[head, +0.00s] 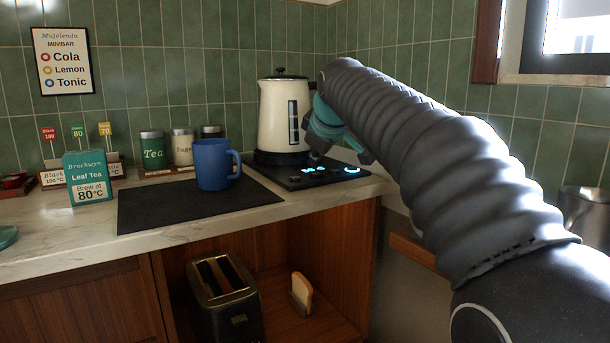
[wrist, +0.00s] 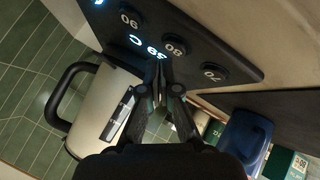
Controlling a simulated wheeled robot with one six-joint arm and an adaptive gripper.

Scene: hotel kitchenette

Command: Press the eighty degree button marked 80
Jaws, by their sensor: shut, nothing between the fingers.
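The cream kettle (head: 285,115) stands on a black base with a control panel (head: 318,174) at the right end of the counter. In the wrist view the panel appears upside down, with round dark buttons marked 90 (wrist: 130,17), 80 (wrist: 175,45) and 70 (wrist: 213,72). A lit blue display (wrist: 147,45) sits beside the 80 button. My gripper (wrist: 160,66) is shut and empty, its tips close to the 80 button and display; I cannot tell whether they touch. In the head view my gripper (head: 325,130) is beside the kettle above the panel, partly hidden by my arm.
A blue mug (head: 213,165) stands on a dark mat (head: 150,208) left of the panel. Canisters (head: 153,150) line the wall. A toaster (head: 226,300) is on the shelf below.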

